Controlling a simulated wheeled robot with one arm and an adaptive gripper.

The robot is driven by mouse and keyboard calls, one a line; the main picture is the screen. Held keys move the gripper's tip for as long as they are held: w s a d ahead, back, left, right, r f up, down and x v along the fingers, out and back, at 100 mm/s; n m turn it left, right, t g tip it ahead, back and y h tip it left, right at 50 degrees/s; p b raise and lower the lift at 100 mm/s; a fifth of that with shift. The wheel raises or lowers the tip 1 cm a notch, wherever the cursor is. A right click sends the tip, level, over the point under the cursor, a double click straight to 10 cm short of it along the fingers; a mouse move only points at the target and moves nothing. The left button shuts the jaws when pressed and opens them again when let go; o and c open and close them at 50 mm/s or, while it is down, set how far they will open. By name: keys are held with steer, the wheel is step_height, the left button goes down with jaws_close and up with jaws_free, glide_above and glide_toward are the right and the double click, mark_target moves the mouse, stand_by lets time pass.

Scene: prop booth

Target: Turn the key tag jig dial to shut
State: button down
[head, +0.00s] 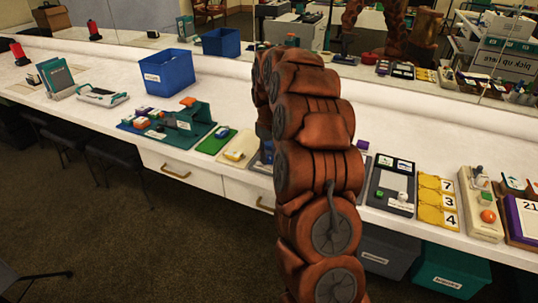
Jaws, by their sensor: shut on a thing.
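My own reddish-brown arm rises through the middle of the head view and covers part of the counter. My gripper is not visible; it is hidden behind the arm links. I cannot pick out the key tag jig or its dial for sure. A small part of a dark blue thing (267,152) shows at the arm's left edge, mostly hidden. A beige device (474,217) with a lever, a green button and an orange knob stands at the right. I cannot read any dial setting.
The white counter (420,137) runs along a mirror. A teal station with orange blocks (203,114), a green tray (213,143), a blue bin (167,75), a dark panel (378,199) and yellow number cards (432,190) stand on it. Drawers and bins are below.

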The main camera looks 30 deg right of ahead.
mark_target(269, 157)
steer(key=shift+n, duration=0.3)
stand_by(0.4)
steer(key=c, duration=0.8)
jaws_free()
steer(key=shift+r, duration=0.1)
step_height(269, 157, up, 12)
steer(key=shift+a, duration=0.1)
stand_by(0.4)
